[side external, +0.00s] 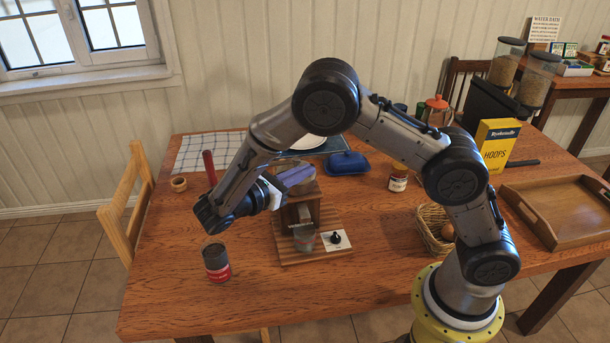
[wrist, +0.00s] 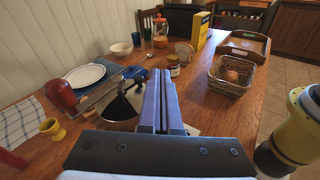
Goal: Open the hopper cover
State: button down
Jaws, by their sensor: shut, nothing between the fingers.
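A grinder with a wooden body (side external: 305,212) and a wooden base stands in the middle of the table. Its rounded metal top (wrist: 122,108) shows just left of my fingers in the wrist view. A thin crank arm runs left from the top to a red knob (wrist: 60,95). In the side view the top is mostly hidden behind my gripper, and I cannot tell the cover's outline or whether it is raised. My gripper (side external: 300,176) is shut and empty, with its purple fingers (wrist: 160,92) together beside and over the grinder's top. Contact is unclear.
Behind are a blue butter dish (side external: 347,163) and a jar (side external: 398,178). A basket (side external: 432,228) and wooden tray (side external: 560,208) are right. The front table is largely clear.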

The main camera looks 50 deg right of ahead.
aim_at(313, 177)
jog(key=s+a+f+n+t+h, duration=0.1)
jog(key=a+f+n+t, duration=0.4)
jog(key=a, duration=0.5)
jog(key=shift+n+t, duration=0.4)
jog(key=shift+t, duration=0.2)
jog(key=x, duration=0.4)
jog(key=r+x, duration=0.1)
jog(key=x, duration=0.9)
jog(key=shift+s+r, duration=0.15)
jog(key=shift+s+d+n+t, duration=0.2)
jog(key=shift+n+t, duration=0.4)
jog(key=shift+t, duration=0.3)
jog(key=shift+d+t, duration=0.1)
jog(key=shift+t, duration=0.2)
jog(key=shift+d, duration=0.95)
jog(key=shift+x, duration=0.85)
jog(key=shift+s+d, duration=0.1)
